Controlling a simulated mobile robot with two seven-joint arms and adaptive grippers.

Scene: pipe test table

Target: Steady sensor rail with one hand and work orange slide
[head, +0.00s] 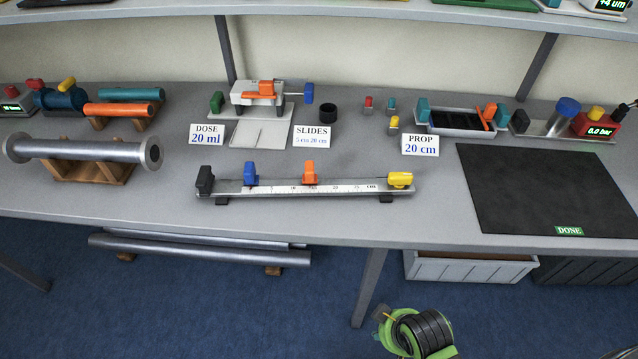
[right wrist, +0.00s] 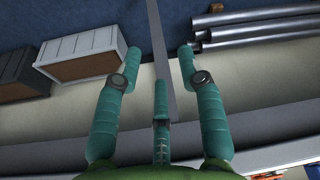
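The sensor rail (head: 330,188) lies level across the front middle of the table, on small dark feet, with a printed scale along it. The orange slide (head: 310,172) sits near mid-scale. A blue slide (head: 250,173) is left of it, a yellow piece (head: 400,180) is at the right end and a dark block (head: 205,181) at the left end. My right gripper (right wrist: 160,68) shows in the right wrist view with its teal fingers spread and nothing between them. It is away from the rail, facing the space below the table. My left gripper is not in view.
Cards reading "DOSE 20 ml" (head: 207,134), "SLIDES" (head: 312,137) and "PROP 20 cm" (head: 420,146) stand behind the rail. A pipe (head: 85,150) on a wooden cradle is at left, a black mat (head: 540,190) marked DONE at right. Table around the rail is clear.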

